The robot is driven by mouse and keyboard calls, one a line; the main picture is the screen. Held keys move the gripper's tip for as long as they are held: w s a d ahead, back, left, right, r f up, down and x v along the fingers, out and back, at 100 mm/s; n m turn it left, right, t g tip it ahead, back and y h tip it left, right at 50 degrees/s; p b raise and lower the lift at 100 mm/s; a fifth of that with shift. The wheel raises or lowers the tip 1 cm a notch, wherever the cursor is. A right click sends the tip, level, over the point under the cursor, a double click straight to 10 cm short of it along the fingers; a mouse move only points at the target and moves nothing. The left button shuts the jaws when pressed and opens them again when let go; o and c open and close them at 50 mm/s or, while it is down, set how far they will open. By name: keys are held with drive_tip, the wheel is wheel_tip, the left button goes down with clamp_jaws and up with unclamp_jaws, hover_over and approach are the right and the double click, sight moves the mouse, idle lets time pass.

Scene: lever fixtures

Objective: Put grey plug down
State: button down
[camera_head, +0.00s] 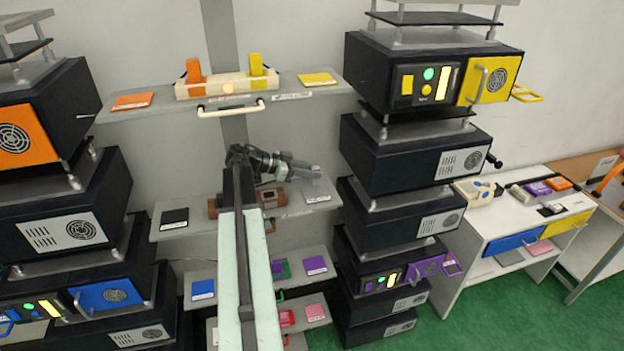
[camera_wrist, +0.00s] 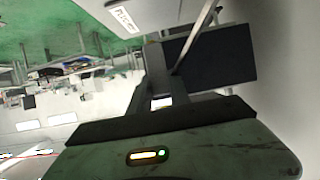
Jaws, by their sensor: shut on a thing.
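My gripper (camera_head: 286,164) reaches right over the middle shelf and is shut on the grey plug (camera_head: 305,169), a small grey block at the end of my arm. The plug is close above a grey pad (camera_head: 321,190) with a white label at the shelf's right end. Whether they touch cannot be told. In the wrist view my gripper (camera_wrist: 166,75) is seen at an angle, and I cannot clearly separate the plug from the dark shapes there. A brown fixture (camera_head: 297,201) sits on the same shelf, partly hidden by my arm.
A black pad (camera_head: 174,219) lies at the shelf's left end. A tower of dark boxes (camera_head: 397,162) stands close right of the shelf. Above is a shelf (camera_head: 305,88) with orange and yellow levers. A lower shelf (camera_head: 332,279) carries purple and blue pads.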

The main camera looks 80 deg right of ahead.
sight(312, 180)
drive_tip(key=f+b, duration=0.4)
drive_tip(key=shift+s+d, duration=0.1)
drive_tip(key=shift+d, duration=0.3)
drive_tip(key=shift+r, duration=0.2)
drive_tip(key=shift+f, duration=0.2)
drive_tip(key=c, duration=1.2)
unclamp_jaws()
drive_tip(key=shift+r, duration=0.1)
drive_tip(key=shift+a+r+p, duration=0.1)
drive_tip(key=shift+r+p, duration=0.2)
drive_tip(key=shift+p, duration=0.15)
drive_tip(key=p+v, duration=0.4)
drive_tip(key=v, duration=0.7)
drive_tip(key=shift+w+a+r, duration=0.1)
drive_tip(key=shift+w+a, duration=0.05)
drive_tip(key=shift+w, duration=0.3)
